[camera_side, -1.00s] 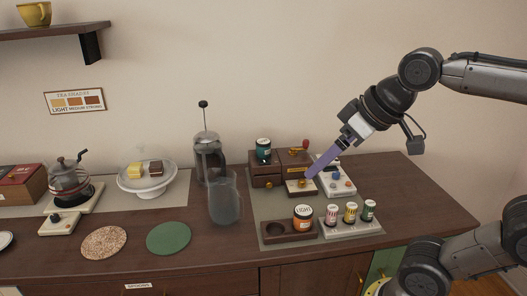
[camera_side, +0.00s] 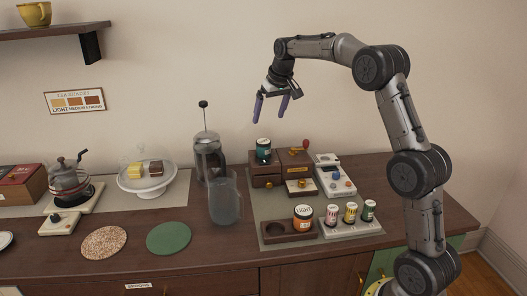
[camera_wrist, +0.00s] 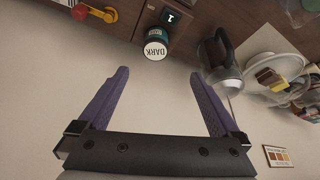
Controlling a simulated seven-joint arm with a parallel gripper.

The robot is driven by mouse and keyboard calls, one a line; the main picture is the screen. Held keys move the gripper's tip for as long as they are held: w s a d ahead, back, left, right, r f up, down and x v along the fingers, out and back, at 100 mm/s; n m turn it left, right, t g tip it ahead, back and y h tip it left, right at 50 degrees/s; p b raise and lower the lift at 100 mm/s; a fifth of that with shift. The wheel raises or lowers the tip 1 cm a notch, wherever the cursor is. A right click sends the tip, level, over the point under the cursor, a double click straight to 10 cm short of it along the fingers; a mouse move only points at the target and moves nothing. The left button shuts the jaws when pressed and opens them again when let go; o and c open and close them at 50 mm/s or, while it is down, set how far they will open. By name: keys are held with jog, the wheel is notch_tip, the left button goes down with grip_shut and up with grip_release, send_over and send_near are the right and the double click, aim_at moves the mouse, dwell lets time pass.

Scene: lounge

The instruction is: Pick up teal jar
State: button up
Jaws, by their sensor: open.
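The teal jar (camera_side: 263,149) has a white lid and stands upright on the left part of a dark wooden box (camera_side: 265,170) on the counter. In the wrist view the jar (camera_wrist: 156,49) shows its lid, which reads "DARK", just beyond and between my fingertips. My gripper (camera_side: 270,107) has purple fingers, spread apart and empty, pointing down above the jar with a clear gap. The gripper (camera_wrist: 162,76) also shows in the wrist view with nothing between its fingers.
A French press (camera_side: 208,160) with a tall plunger and a glass pitcher (camera_side: 224,201) stand left of the box. A red-knobbed lever (camera_side: 305,144) is on the box's right. An orange jar (camera_side: 303,217) and several small jars stand in front. Air above the counter is free.

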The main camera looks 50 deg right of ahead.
aim_at(264, 142)
jog(key=x, duration=0.8)
jog(key=shift+d+f, duration=0.15)
jog(key=shift+d, duration=0.1)
jog(key=shift+x, duration=2.65)
jog(key=shift+s+d, duration=0.1)
jog(key=shift+d, duration=0.1)
grip_shut()
